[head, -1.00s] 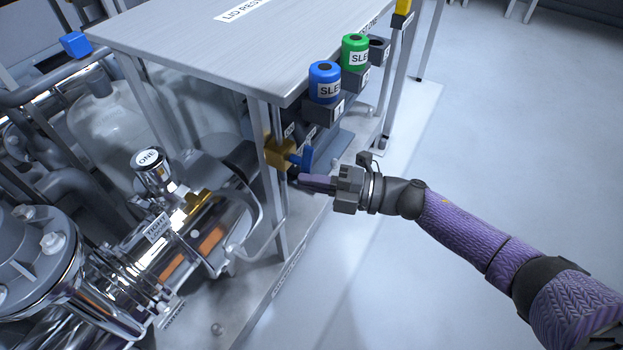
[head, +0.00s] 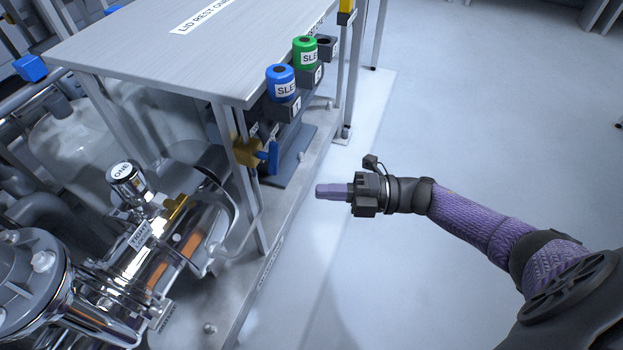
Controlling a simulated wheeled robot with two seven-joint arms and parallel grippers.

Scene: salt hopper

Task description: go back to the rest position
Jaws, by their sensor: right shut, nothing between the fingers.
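My right gripper (head: 322,191) is shut and empty. It hangs over the open floor to the right of the steel frame, with its purple fingers pointing left. The brass valve with a blue handle (head: 268,157) is to its left on the frame, and a clear gap lies between them. My left gripper is not in view.
A blue sleeve (head: 281,80) and a green sleeve (head: 305,50) sit in holders on the frame's right side. The metal table top (head: 150,50) is at upper left. Chrome pipework (head: 190,245) fills the lower left. The floor (head: 480,110) at right is clear.

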